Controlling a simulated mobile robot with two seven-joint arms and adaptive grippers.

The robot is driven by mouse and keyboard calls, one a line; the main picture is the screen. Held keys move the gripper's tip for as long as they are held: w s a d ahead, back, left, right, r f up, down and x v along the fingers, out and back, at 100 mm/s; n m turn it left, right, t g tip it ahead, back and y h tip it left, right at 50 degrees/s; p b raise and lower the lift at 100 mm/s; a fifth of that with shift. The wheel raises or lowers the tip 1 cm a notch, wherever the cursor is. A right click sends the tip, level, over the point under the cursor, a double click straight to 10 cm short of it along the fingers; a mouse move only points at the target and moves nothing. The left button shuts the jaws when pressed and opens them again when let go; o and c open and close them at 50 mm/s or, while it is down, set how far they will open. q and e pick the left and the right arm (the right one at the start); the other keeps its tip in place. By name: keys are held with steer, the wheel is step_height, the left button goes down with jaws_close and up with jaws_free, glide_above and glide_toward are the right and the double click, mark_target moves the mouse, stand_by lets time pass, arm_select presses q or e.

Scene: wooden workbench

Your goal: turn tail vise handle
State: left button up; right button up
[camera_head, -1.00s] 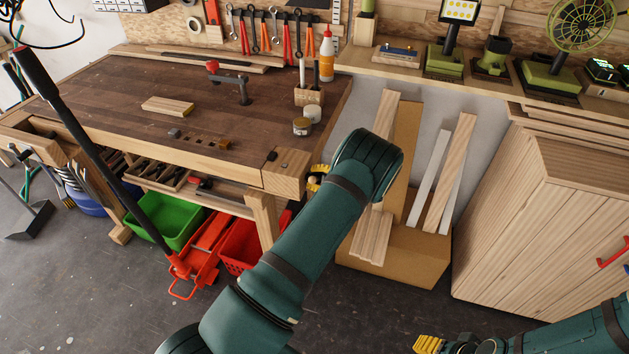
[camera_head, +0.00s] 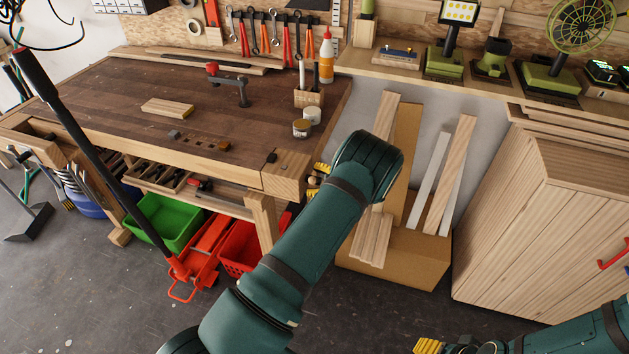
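The tail vise (camera_head: 287,172) is the pale wooden block at the right front corner of the workbench. I cannot make out its handle; my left forearm covers the space just right of the block. My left gripper (camera_head: 317,180) is mostly hidden behind that arm. Only yellow finger parts show, close beside the right end of the vise; whether they touch a handle cannot be seen. My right gripper (camera_head: 430,346) shows yellow fingers at the bottom edge, low over the floor and far from the vise. Its opening cannot be judged.
The workbench top (camera_head: 110,105) carries a wood block (camera_head: 168,107), a clamp (camera_head: 232,86) and small jars (camera_head: 302,127). A red crate (camera_head: 238,248) and green bin (camera_head: 170,222) sit below. A cardboard box of boards (camera_head: 415,262) stands right of my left arm.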

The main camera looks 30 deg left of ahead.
arm_select(q)
steer(key=v, duration=1.2)
steer(key=shift+a, duration=0.1)
steer(key=s+d+f+n+g+h, duration=0.1)
steer(key=s+d+f+h, duration=0.2)
steer(key=s+f+h, duration=0.35)
steer(key=s+d+f+n+g+h, duration=0.2)
steer(key=s+f+h, duration=0.2)
steer(key=s+f, duration=0.45)
steer(key=s+d+r+n+t+h, duration=0.5)
steer(key=s+d+n+h, duration=0.2)
steer(key=s+d+n, duration=0.3)
steer(key=s+d, duration=0.2)
steer(key=s, duration=0.1)
steer(key=shift+h, duration=0.35)
steer(key=shift+w, duration=0.1)
